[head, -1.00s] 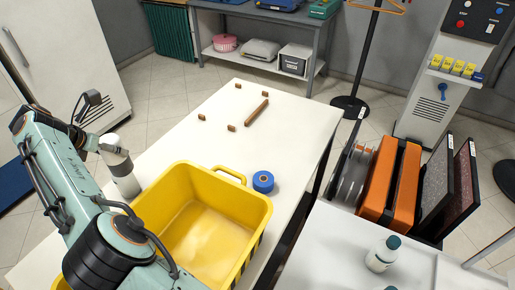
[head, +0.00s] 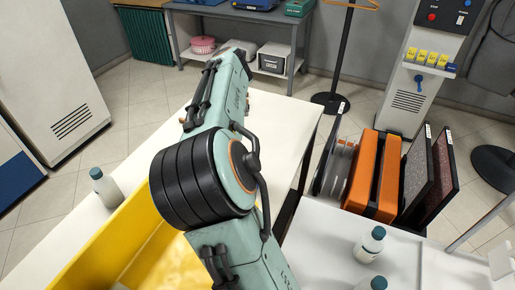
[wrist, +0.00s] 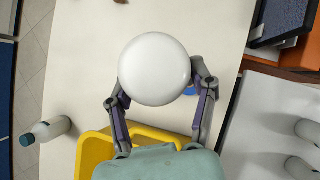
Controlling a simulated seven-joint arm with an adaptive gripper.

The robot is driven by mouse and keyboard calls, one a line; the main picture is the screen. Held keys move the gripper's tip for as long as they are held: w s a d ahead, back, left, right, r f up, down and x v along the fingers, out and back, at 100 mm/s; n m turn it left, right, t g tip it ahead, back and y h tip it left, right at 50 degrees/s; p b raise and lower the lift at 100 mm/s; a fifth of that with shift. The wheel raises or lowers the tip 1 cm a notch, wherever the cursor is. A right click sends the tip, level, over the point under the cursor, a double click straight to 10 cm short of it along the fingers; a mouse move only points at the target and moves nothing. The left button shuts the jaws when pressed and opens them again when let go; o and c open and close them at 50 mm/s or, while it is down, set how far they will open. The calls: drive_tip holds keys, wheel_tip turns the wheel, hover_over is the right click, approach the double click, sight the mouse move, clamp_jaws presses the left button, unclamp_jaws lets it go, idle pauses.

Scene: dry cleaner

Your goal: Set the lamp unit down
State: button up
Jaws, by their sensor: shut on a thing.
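The lamp unit shows in the wrist view as a smooth white round body (wrist: 154,62). My gripper (wrist: 160,86) is shut on it, with one finger at each side. It appears over the white table (wrist: 85,85); I cannot tell the gap beneath it. In the head view my arm reaches across the table (head: 262,125) and hides the gripper and the lamp unit.
The yellow crate (head: 88,252) stands at the table's near end, beside a white bottle (head: 105,188). A blue tape roll (wrist: 190,91) is partly hidden behind the lamp unit. A brown piece (wrist: 121,2) shows at the wrist view's top edge. Orange cases (head: 372,178) stand right.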

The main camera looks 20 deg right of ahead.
drive_tip(key=s+d, duration=0.4)
drive_tip(key=d, duration=0.4)
drive_tip(key=shift+w+a+r+x, duration=0.15)
drive_tip(key=shift+w+a+x, duration=0.2)
drive_tip(key=shift+x, duration=3.5)
drive_tip(key=shift+w+a+r+x, duration=0.25)
drive_tip(key=shift+w+x, duration=0.15)
drive_tip(key=shift+x, duration=3.5)
drive_tip(key=shift+w+a+r+x, duration=0.1)
drive_tip(key=shift+w+a+x, duration=0.25)
drive_tip(key=shift+x, duration=3.5)
drive_tip(key=shift+f, duration=0.1)
drive_tip(key=o, duration=1.2)
drive_tip(key=shift+f, duration=0.1)
